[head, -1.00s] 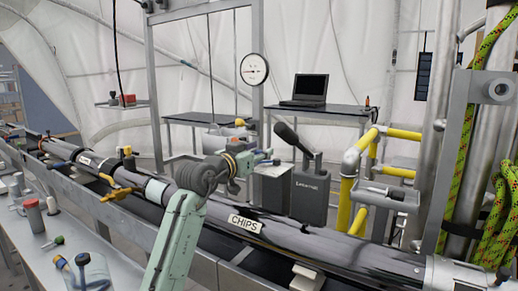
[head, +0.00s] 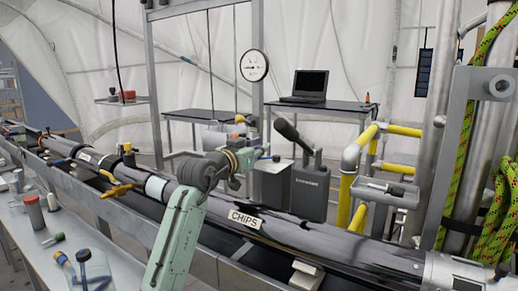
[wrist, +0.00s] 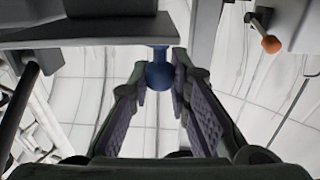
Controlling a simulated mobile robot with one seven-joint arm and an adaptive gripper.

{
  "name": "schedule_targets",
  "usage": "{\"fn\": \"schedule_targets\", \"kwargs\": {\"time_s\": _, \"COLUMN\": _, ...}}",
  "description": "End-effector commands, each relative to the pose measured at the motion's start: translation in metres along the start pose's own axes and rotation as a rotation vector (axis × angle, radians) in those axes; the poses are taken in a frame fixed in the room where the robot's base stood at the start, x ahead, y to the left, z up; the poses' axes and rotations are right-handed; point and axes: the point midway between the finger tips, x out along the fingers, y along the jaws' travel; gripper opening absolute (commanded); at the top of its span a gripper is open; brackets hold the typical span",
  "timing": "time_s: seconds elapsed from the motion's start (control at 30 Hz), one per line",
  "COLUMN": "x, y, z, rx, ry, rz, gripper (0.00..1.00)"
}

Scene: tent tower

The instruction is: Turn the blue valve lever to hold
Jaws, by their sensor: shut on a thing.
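The blue valve lever ends in a round blue ball (wrist: 159,76) on a short blue stem in the wrist view. The stem goes up to a dark grey body (wrist: 85,32). My gripper (wrist: 160,85) has its two padded fingers on either side of the ball, with the tips closed on it. In the head view my gripper (head: 262,153) is small, beyond the long grey pipe, and a bit of blue shows near its tips. The valve's body and any hold marking cannot be made out there.
A dark grey pipe with a CHIPS label (head: 245,219) runs across the front. A black-handled box (head: 311,190) and yellow pipes (head: 347,195) stand to the right. A gauge (head: 254,65) hangs behind. An orange-knobbed lever (wrist: 271,44) is at upper right in the wrist view.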

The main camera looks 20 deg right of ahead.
Motion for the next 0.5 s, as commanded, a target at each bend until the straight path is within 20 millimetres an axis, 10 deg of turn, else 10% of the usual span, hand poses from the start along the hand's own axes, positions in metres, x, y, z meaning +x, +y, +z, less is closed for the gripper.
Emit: {"fn": "schedule_targets", "kwargs": {"time_s": 0.5, "x": -0.0038, "y": 0.0079, "z": 0.0011, "rx": 0.002, "ry": 0.002, "rz": -0.121, "gripper": 0.0}}
